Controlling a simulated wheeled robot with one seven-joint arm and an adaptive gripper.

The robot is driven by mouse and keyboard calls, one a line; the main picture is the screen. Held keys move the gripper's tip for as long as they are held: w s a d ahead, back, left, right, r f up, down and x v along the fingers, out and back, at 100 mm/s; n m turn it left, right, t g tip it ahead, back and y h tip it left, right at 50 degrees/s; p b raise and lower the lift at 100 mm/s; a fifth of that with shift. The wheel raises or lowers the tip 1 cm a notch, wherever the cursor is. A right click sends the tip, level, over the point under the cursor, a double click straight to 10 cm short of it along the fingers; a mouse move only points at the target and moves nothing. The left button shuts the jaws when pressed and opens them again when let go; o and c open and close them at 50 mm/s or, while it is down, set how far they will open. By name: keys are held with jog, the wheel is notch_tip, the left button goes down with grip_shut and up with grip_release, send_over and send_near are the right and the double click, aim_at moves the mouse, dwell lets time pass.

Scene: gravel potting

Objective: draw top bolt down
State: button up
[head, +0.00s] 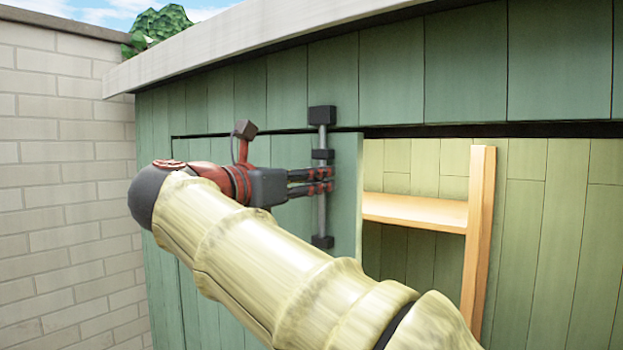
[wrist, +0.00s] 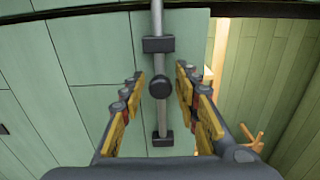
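The top bolt (head: 322,218) is a grey upright rod on the green door leaf (head: 346,200). In the head view it runs up through dark brackets to a dark block (head: 322,115) on the frame above the door. In the wrist view the rod (wrist: 156,22) passes two dark brackets, with a round dark knob (wrist: 159,87) between them. My gripper (head: 328,180) is at the bolt, below the middle bracket. In the wrist view my gripper (wrist: 159,84) is open, its fingers on either side of the knob with gaps showing.
Right of the leaf is an opening showing a wooden shelf (head: 415,210) and an upright post (head: 478,235). A grey roof edge (head: 240,45) overhangs the front. A pale block wall (head: 60,180) stands at left.

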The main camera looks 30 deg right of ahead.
grip_shut()
dwell(0.6)
